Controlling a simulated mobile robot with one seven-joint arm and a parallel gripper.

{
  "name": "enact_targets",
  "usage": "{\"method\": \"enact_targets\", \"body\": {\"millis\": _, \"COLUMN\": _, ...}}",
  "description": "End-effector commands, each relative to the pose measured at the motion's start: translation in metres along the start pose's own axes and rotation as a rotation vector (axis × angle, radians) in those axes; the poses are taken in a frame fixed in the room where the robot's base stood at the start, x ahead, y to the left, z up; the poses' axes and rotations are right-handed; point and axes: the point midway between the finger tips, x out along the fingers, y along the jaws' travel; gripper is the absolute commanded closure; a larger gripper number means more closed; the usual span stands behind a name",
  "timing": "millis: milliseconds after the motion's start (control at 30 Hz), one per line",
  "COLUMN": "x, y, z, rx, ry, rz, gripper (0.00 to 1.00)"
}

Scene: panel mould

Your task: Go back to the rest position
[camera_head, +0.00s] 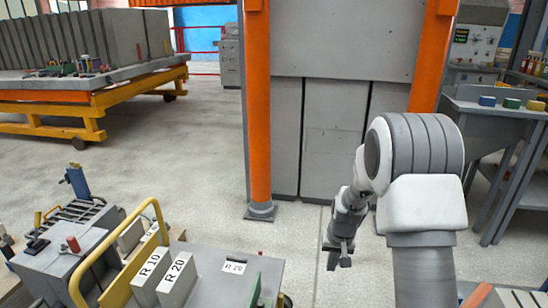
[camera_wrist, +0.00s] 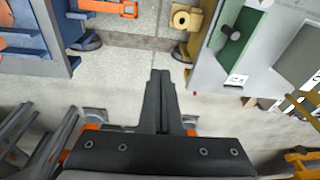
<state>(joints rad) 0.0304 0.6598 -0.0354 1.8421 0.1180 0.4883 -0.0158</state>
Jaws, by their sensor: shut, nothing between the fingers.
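My gripper (camera_head: 340,258) hangs at the end of my arm, over open floor in front of the grey panel with orange posts. In the wrist view my gripper (camera_wrist: 162,78) has its two dark fingers together, with nothing between them. The pale floor shows beyond the fingertips. In the head view the fingers are small and partly dark against the floor.
A cart with a yellow handle (camera_head: 158,212) and blocks marked R 10 (camera_head: 148,270) and R 20 (camera_head: 178,280) stands front left. A grey workbench (camera_head: 500,105) is on the right. An orange-framed trolley (camera_head: 95,105) stands back left. The floor between (camera_head: 150,150) is clear.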

Motion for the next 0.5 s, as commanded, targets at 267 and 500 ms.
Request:
{"method": "enact_targets", "body": {"millis": 267, "x": -0.109, "y": -0.009, "z": 0.019, "rx": -0.033, "ry": 0.075, "rz": -0.014, "gripper": 1.0}}
{"method": "enact_targets", "body": {"millis": 500, "x": -0.186, "y": -0.012, "z": 0.056, "rx": -0.061, "ry": 0.134, "rz": -0.021, "gripper": 1.0}}
